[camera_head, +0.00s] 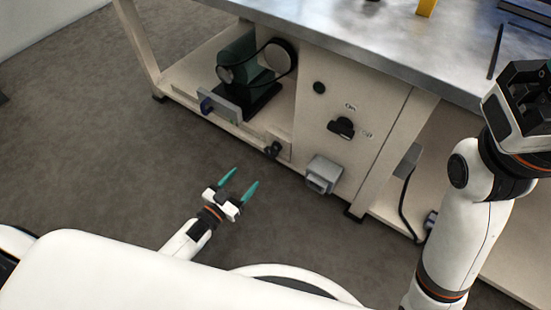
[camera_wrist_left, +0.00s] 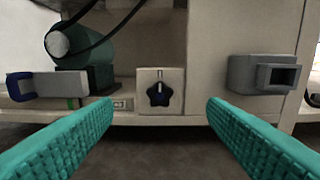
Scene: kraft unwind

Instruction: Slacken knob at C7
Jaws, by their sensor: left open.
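A small dark star-shaped knob (camera_wrist_left: 159,94) sits on a light square plate on the lower front of the bench in the left wrist view. It has a pale pointer mark at its top. In the head view the knob (camera_head: 273,150) shows small and dark near the lower rail. My left gripper (camera_head: 245,176) is open and empty, its teal fingers pointing toward the bench. In the left wrist view the knob lies between and beyond the fingertips, apart from them. My right arm's end (camera_head: 518,100) is at the right edge; its fingers are mostly out of frame.
A grey box (camera_head: 323,174) sticks out right of the knob. A grey block with a blue part (camera_head: 219,105) stands to its left, below a belt-driven motor (camera_head: 240,70). A black rotary switch (camera_head: 342,127) is on the panel above. Open floor (camera_head: 110,170) lies before the bench.

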